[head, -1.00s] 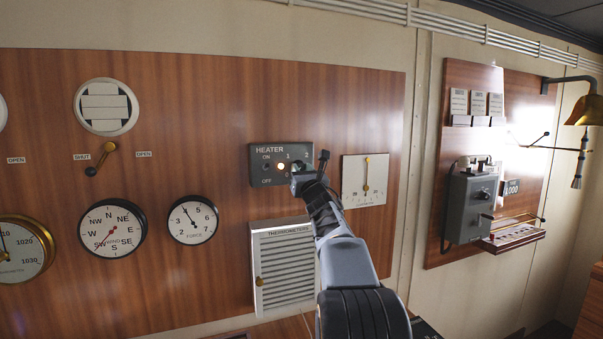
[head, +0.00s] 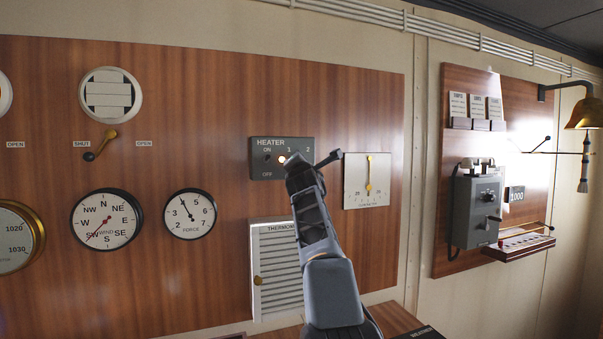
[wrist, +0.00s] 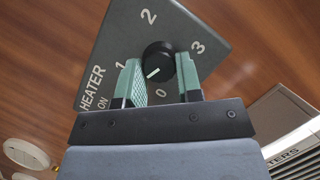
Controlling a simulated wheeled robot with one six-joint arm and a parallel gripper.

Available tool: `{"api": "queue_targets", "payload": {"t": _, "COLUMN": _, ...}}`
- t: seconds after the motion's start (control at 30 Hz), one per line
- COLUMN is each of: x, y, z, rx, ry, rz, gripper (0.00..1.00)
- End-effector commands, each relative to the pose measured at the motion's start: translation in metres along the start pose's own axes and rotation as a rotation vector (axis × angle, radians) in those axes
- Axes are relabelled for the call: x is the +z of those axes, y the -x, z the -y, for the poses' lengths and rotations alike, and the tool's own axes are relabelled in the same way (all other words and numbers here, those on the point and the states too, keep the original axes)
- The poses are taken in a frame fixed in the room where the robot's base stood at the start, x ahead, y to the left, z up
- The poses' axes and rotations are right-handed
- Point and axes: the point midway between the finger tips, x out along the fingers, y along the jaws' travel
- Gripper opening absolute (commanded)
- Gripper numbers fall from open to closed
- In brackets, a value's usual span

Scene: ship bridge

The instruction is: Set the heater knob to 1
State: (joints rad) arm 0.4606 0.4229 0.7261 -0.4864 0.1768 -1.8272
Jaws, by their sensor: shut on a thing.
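The grey heater panel (head: 258,145) is on the wooden wall. It also fills the upper part of the wrist view (wrist: 185,25), tilted, with marks 0, 1, 2 and 3 around the knob. The heater knob (wrist: 159,56) is black and round. Its white line points down-left in the wrist view, between 0 and 1. My gripper (wrist: 158,64) has its green-padded fingers on either side of the knob and is shut on it. In the head view my gripper (head: 298,164) covers the knob and the panel's lower right part.
A lit lamp (head: 281,159) and an ON/OFF switch (head: 267,160) are on the panel left of my gripper. A white dial plate (head: 355,192) is close on the right. A white louvred thermometer box (head: 275,280) is below. Round gauges (head: 190,215) are further left.

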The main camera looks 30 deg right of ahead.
Motion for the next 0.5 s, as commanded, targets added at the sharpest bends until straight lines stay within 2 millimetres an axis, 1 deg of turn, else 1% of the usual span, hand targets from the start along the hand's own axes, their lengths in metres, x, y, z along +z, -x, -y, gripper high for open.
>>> {"api": "queue_targets", "payload": {"t": 0.2, "x": 0.0014, "y": -0.0011, "z": -0.0041, "rx": -0.076, "ry": -0.184, "rz": -0.001, "gripper": 0.09}}
{"api": "queue_targets", "payload": {"t": 0.5, "x": 0.0026, "y": -0.0012, "z": -0.0064, "rx": -0.158, "ry": -0.387, "rz": 0.000, "gripper": 0.09}}
